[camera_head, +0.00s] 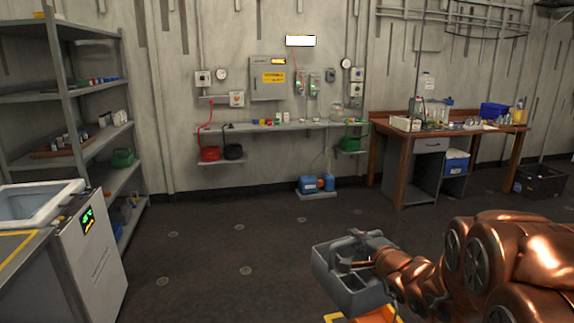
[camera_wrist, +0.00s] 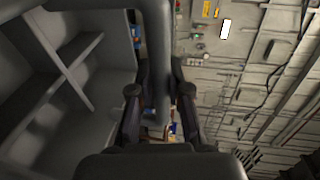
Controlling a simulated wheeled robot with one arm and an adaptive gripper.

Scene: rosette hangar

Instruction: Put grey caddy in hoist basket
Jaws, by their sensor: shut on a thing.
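The grey caddy (camera_head: 338,284) hangs over the dark floor at the lower middle right of the head view. It is an open tray with divided compartments and a bar handle. My gripper (camera_head: 374,258), at the end of my copper arm, is shut on the caddy's handle. In the wrist view, my gripper (camera_wrist: 159,92) has a finger on each side of the handle bar. The caddy's compartments (camera_wrist: 105,72) fill the left of that view and look empty. I cannot make out a hoist basket for certain in either view.
An orange and yellow piece (camera_head: 378,315) shows below the caddy, cut by the picture edge. A white cabinet (camera_head: 92,262) with a pale open tray (camera_head: 40,212) stands at left, beside grey shelves (camera_head: 97,86). A wooden workbench (camera_head: 385,131) stands back right. The middle floor is clear.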

